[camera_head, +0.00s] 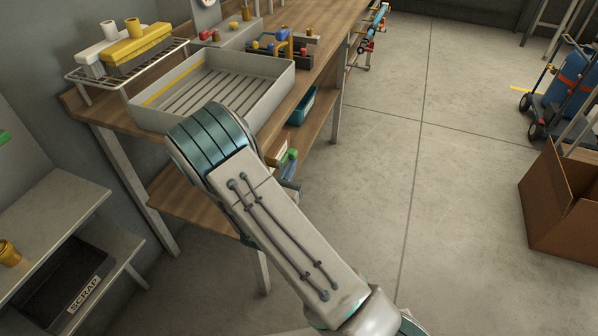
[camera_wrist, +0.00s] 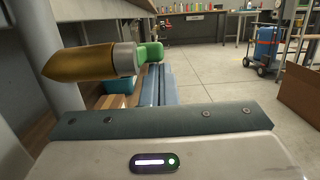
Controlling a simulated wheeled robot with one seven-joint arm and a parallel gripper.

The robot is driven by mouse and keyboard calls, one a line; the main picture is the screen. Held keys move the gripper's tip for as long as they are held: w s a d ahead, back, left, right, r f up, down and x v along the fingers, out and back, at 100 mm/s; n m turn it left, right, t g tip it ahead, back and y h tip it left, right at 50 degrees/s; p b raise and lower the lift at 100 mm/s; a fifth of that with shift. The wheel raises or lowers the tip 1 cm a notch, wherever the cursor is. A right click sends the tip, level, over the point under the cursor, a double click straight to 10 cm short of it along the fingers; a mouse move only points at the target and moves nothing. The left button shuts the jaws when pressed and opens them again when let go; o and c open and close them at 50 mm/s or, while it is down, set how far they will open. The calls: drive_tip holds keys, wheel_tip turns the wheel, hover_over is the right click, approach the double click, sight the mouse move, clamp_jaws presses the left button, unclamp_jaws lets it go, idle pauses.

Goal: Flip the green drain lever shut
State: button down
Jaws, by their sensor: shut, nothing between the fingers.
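In the wrist view, a brass spout (camera_wrist: 80,63) with a grey collar (camera_wrist: 125,58) juts in from the left. In the head view, the green lever (camera_head: 291,155) shows as a small piece beside my arm, under the bench edge. My arm hides most of my gripper and the spout there.
A wooden bench (camera_head: 325,50) carries a grey slatted tray (camera_head: 275,92). A teal bin (camera_head: 301,106) is on its lower shelf, close behind the lever. A bench leg (camera_head: 336,103) stands nearby. The floor (camera_head: 380,200) to the right is clear up to a cardboard box (camera_head: 560,205).

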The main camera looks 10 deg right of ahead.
drive_tip(key=shift+w+a+r+p, duration=0.1)
drive_tip(key=shift+a+r+p, duration=0.15)
drive_tip(key=shift+p, duration=0.1)
drive_tip(key=shift+d+f, duration=0.1)
